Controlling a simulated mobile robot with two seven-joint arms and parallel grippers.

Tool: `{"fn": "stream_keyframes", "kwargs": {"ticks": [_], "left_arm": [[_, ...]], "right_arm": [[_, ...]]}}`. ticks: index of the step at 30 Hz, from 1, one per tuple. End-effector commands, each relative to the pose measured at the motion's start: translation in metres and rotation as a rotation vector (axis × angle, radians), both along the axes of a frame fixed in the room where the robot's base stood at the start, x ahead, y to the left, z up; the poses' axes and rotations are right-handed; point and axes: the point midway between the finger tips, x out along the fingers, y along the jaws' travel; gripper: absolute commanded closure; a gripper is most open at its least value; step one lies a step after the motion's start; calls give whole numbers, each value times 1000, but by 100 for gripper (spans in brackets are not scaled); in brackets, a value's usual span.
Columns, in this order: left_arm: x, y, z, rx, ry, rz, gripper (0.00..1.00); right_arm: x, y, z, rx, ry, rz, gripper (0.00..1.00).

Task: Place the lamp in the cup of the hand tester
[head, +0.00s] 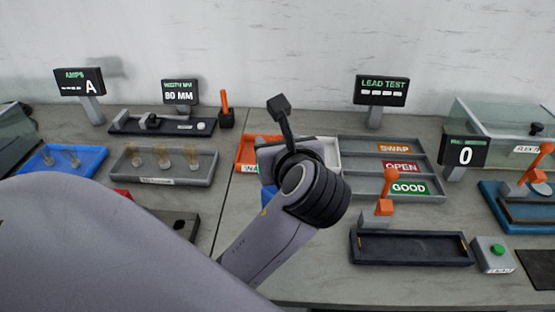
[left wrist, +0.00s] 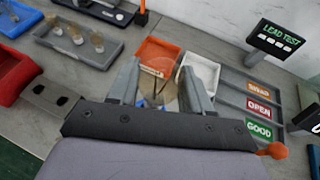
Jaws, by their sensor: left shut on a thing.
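My left gripper (left wrist: 160,84) points down at the bench in the left wrist view, its two grey fingers on either side of a clear, amber-tinted lamp (left wrist: 157,92) with thin dark leads inside. It is shut on this lamp, which appears in front of the orange and white bins. In the head view my own wrist hides the fingers and the lamp. A grey block with dark round openings (head: 180,222) lies at the left front, partly behind my arm; it also shows in the left wrist view (left wrist: 50,97). I cannot tell whether it is the hand tester. My right gripper is not in view.
A grey tray (head: 164,181) holds several similar bulbs beside a blue tray (head: 60,170). A sorting rack (head: 388,149) marked SWAP, OPEN and GOOD stands right of my wrist. A dark fixture with an orange lever (head: 412,250) is at the front right.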

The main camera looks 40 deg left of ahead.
Motion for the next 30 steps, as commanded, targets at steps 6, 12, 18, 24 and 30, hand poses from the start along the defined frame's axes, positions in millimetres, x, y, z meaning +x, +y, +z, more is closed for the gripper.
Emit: {"fn": "stream_keyframes", "kwargs": {"ticks": [6,12,18,24,30], "left_arm": [[-1,0,-28,4,6,0,80],[0,0,-41,-1,-1,-1,80],[0,0,-40,-1,-1,-1,80],[0,0,-44,0,0,0,35],[0,0,-44,0,0,0,26]], "right_arm": [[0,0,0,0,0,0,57],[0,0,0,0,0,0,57],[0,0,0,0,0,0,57],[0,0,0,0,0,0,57],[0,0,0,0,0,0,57]]}}
